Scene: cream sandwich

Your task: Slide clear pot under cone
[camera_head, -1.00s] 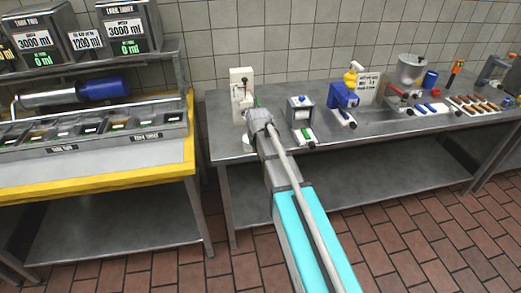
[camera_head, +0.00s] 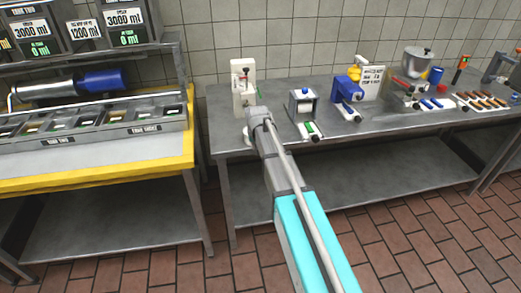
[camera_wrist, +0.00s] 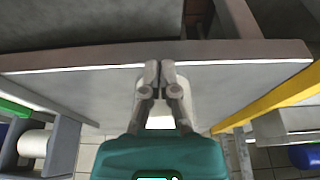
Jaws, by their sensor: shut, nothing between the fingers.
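A white upright dispenser (camera_head: 242,72) stands at the left end of the steel table, near the wall. It has a dark lever at its top. I cannot make out a cone on it. A small pale object (camera_head: 246,140) shows beside my gripper near the table's front edge; I cannot tell whether it is the clear pot. In the wrist view, my gripper (camera_wrist: 160,67) is shut and empty, with its fingertips together in front of the table's edge. A pale shape (camera_wrist: 182,90) shows partly behind the fingers. In the head view, my arm's end hides the fingers.
The steel table (camera_head: 400,120) carries a grey machine (camera_head: 302,110), a blue machine (camera_head: 346,90) and a tray of sausages (camera_head: 483,102) further right. A yellow-edged counter (camera_head: 100,178) stands left, across a narrow gap. A lower shelf (camera_head: 340,180) lies beneath the table.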

